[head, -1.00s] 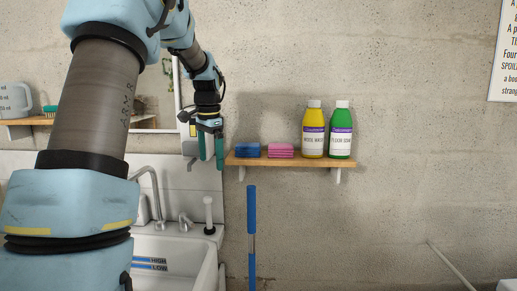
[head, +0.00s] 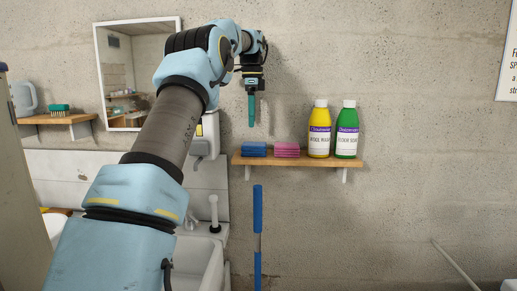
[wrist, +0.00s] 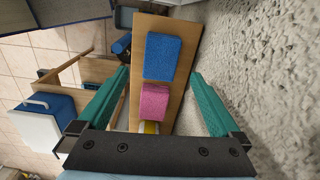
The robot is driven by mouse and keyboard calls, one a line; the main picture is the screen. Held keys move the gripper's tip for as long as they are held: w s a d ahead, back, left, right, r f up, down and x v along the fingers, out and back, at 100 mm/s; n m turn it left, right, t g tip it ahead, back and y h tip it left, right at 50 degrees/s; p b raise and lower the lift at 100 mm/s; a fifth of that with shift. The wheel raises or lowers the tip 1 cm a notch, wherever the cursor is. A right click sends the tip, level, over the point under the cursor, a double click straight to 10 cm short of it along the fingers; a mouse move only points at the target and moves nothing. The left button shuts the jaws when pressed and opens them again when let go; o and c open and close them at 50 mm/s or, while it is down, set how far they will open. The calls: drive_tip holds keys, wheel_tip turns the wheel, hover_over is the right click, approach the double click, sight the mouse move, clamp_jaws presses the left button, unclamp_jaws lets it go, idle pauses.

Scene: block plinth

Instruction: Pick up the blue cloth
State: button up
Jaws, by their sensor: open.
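The blue cloth (head: 253,149) lies folded at the left end of a wooden wall shelf (head: 300,161). It also shows in the wrist view (wrist: 162,57), beyond the fingertips and roughly midway between them. My gripper (head: 252,112) points down above the blue cloth, clear of it. In the wrist view my gripper (wrist: 158,85) has its two green fingers wide apart with nothing held between them.
A pink cloth (head: 287,149) lies just right of the blue one. A yellow bottle (head: 319,130) and a green bottle (head: 347,131) stand further right on the shelf. The concrete wall (wrist: 250,60) is close beside the right finger in the wrist view.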

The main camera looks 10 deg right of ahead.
drive_tip(key=shift+d+r+m, duration=0.2)
drive_tip(key=shift+d+m, duration=0.2)
hover_over(254, 143)
drive_tip(key=f, duration=0.5)
drive_tip(key=shift+s, duration=0.4)
drive_tip(key=shift+w+f+p, duration=0.1)
drive_tip(key=shift+f+p, duration=0.85)
drive_tip(key=shift+f, duration=1.8)
drive_tip(key=c, duration=1.2)
drive_tip(key=shift+r, duration=0.1)
drive_tip(key=shift+c, duration=0.2)
wheel_tip(254, 143, up, 10)
drive_tip(key=shift+f+b, duration=0.1)
drive_tip(key=shift+b, duration=0.65)
